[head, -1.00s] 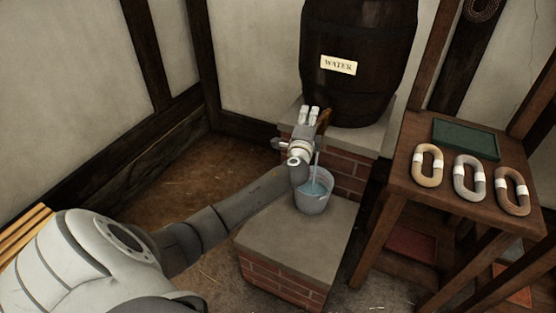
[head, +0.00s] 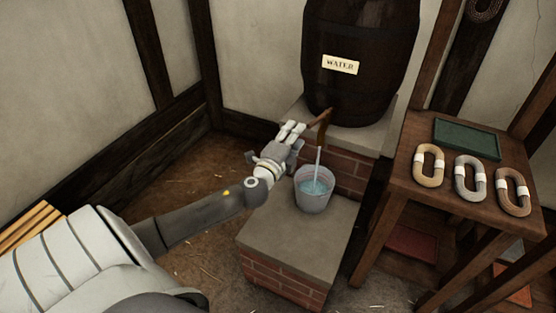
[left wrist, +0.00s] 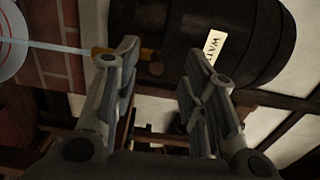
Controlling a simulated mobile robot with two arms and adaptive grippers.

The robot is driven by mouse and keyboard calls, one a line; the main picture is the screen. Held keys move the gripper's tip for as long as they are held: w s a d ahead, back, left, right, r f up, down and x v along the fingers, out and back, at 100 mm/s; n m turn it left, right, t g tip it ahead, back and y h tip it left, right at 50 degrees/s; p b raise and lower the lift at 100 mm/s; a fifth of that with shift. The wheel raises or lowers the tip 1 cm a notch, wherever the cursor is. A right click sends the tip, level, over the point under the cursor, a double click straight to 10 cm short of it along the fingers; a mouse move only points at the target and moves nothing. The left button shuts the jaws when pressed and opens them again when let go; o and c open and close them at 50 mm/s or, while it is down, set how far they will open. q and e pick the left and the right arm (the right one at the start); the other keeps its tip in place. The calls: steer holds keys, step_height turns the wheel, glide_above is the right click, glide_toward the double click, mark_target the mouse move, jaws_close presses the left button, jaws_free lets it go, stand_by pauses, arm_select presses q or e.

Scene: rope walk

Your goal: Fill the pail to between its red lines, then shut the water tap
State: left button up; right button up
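The wooden tap (head: 323,118) sticks out low on the front of the dark water barrel (head: 360,95). A stream of water (head: 318,160) runs from it into the grey pail (head: 312,203). Pale blue water shows inside the pail; I cannot make out the level against its red lines in the head view. My left gripper (head: 293,129) is just left of the tap, open and empty. In the left wrist view its fingers (left wrist: 155,68) stand apart, with the tap (left wrist: 148,56) beyond them and part of the pail (left wrist: 12,45) at the left edge. My right gripper is out of view.
The pail stands on a stone-topped brick step (head: 270,235). The barrel rests on a higher ledge (head: 382,138). To the right, a wooden stand (head: 400,185) holds three rope rings (head: 470,178) and a green panel (head: 466,138). The floor left of the step is clear.

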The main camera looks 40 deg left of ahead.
arm_select(q)
steer(key=s+d+f+n+g, duration=0.2)
steer(key=s+f+n, duration=0.1)
steer(key=f, duration=0.4)
steer(key=s+d+f+n+g+b, duration=0.1)
steer(key=s+d+f+n+g, duration=0.1)
steer(key=s+f, duration=0.4)
steer(key=s+d+f+n+g, duration=0.2)
steer(key=s+f+n+g, duration=0.1)
steer(key=f, duration=0.7)
steer(key=shift+s+f+n+g, duration=0.2)
steer(key=shift+s+n+g, duration=0.2)
steer(key=shift+s+g, duration=0.35)
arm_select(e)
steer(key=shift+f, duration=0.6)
